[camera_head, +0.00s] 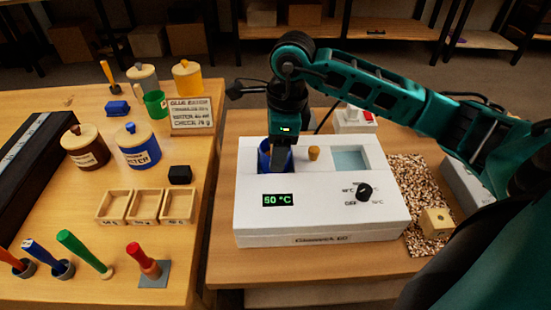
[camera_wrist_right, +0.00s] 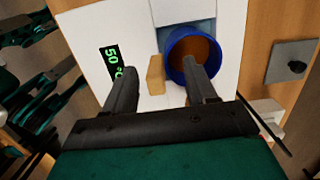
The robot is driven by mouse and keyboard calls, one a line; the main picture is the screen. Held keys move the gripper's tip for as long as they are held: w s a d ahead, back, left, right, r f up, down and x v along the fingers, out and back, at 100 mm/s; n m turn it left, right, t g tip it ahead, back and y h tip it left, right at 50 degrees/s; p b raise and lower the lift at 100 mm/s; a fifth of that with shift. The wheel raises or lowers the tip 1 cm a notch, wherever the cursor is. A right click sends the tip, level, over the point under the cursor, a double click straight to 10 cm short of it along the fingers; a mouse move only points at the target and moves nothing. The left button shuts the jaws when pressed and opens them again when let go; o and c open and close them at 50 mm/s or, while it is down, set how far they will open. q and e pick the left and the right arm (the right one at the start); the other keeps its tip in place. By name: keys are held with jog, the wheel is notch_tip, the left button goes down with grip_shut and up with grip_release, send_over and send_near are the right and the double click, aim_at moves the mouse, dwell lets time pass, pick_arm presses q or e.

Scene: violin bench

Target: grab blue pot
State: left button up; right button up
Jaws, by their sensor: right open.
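The blue pot (camera_head: 264,158) sits in the left well of the white heater box (camera_head: 320,215), partly hidden behind my right gripper. In the right wrist view the round blue pot (camera_wrist_right: 168,52) shows brown contents. My right gripper (camera_head: 279,158) points down at the pot and is open. In the right wrist view, one finger of my right gripper (camera_wrist_right: 160,78) overlaps the pot's opening; the other is over the white top. I cannot tell whether the first finger is inside the pot. My left gripper is not in view.
A wooden knob (camera_head: 314,153) stands on the box beside the pot; it shows between the fingers in the right wrist view (camera_wrist_right: 156,75). A blue lidded jar (camera_head: 139,155), a green cup (camera_head: 155,104) and several handled tools stand on the left table. Wood chips (camera_head: 408,180) lie at right.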

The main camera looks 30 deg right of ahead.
notch_tip(320, 180, down, 2)
jog(key=shift+w+a, duration=0.1)
grip_shut()
dwell(0.5)
